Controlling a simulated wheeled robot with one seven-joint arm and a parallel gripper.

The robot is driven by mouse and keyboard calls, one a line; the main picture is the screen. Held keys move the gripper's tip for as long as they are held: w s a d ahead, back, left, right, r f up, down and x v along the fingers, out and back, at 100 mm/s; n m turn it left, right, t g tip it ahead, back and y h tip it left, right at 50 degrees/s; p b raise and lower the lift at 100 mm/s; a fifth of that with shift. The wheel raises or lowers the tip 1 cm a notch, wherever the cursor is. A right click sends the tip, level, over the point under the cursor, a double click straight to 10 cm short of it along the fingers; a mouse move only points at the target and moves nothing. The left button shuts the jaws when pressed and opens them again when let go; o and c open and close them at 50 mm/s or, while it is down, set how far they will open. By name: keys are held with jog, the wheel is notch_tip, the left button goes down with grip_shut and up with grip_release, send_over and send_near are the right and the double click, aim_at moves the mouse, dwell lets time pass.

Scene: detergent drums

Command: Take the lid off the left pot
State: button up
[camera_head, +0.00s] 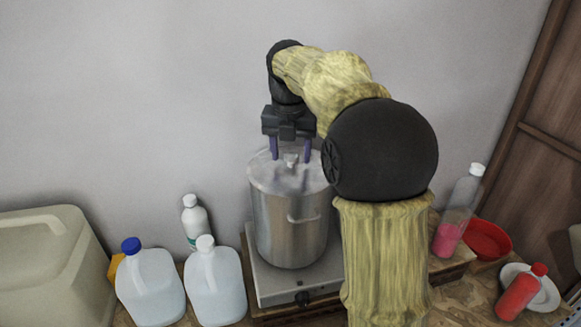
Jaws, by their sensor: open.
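A tall metal pot (283,225) stands on a flat hot plate (262,279) in the middle of the view. Its metal lid (267,178) is on top, with a small knob (291,159) at the centre. My gripper (291,154) points straight down over the lid. It is open, with one dark purple finger on each side of the knob. I cannot tell whether the fingers touch the lid. My arm hides the right edge of the pot and whatever is behind it. No second pot shows.
Two white jugs (215,285) (150,286), a white bottle (195,224) and a large beige container (50,270) stand left. A clear bottle with pink liquid (447,238), a red bowl (487,240) and a red bottle (519,294) on a white plate (547,293) are right. A wall stands behind.

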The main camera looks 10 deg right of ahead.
aim_at(291, 155)
jog(key=shift+w, duration=0.1)
grip_shut()
jog(key=shift+r, duration=0.1)
notch_tip(291, 155, up, 10)
dwell(0.7)
dwell(0.4)
